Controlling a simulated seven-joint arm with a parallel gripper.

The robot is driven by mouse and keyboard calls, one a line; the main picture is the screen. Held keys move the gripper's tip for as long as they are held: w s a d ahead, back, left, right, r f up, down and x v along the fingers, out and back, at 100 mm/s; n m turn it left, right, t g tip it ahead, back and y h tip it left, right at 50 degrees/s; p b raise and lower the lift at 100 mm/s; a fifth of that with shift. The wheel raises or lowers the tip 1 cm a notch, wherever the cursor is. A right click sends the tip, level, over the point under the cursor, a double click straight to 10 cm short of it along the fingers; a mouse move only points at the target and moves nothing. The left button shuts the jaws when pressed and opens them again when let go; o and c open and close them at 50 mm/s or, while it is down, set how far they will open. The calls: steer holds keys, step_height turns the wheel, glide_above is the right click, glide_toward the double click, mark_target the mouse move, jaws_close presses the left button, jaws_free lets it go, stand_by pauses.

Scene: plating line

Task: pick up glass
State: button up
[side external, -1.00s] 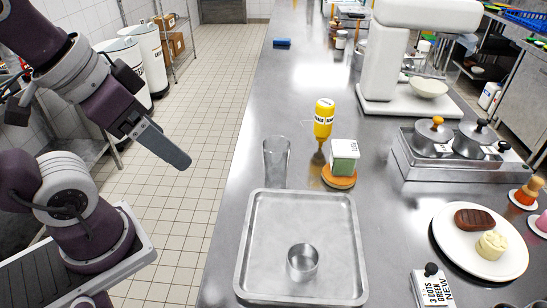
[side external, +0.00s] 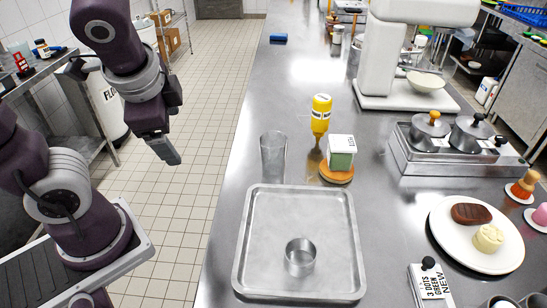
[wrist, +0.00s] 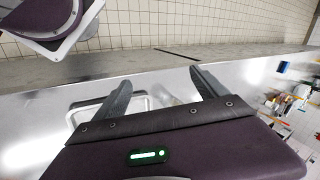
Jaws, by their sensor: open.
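A clear, empty glass (side external: 273,158) stands upright on the steel counter in the side external view, just behind the far left corner of the metal tray. My gripper (side external: 172,155) hangs over the tiled floor to the left of the counter, well apart from the glass. In the wrist view my gripper (wrist: 160,88) shows two dark fingers spread apart with nothing between them.
The metal tray (side external: 249,274) holds a metal ring (side external: 300,258). A yellow bottle (side external: 321,115) and a green-and-white block on an orange disc (side external: 340,153) stand right of the glass. A plate of food (side external: 449,246) lies at right. The counter's left strip is clear.

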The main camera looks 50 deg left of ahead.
mark_target(274, 157)
steer(key=w+a+f+m+t+y, duration=0.1)
steer(key=w+f+m+y, duration=0.25)
steer(key=w+m, duration=0.6)
steer(key=w+d+f+m+t, duration=0.2)
steer(key=w+f+m, duration=0.1)
steer(key=m, duration=0.1)
steer(key=w+d+f+m+t, duration=0.2)
steer(key=w+f+m, duration=0.1)
steer(key=f+m, duration=0.1)
steer(key=w+d+f+m+t, duration=0.2)
steer(key=w+f+m, duration=0.1)
steer(key=f+m, duration=0.1)
steer(key=shift+w+d+m+y, duration=0.25)
steer(key=shift+w+d+y, duration=0.05)
steer(key=shift+w+y, duration=0.05)
steer(key=x, duration=0.7)
steer(key=shift+a+r, duration=0.1)
steer(key=shift+a, duration=0.2)
steer(key=shift+c, duration=0.4)
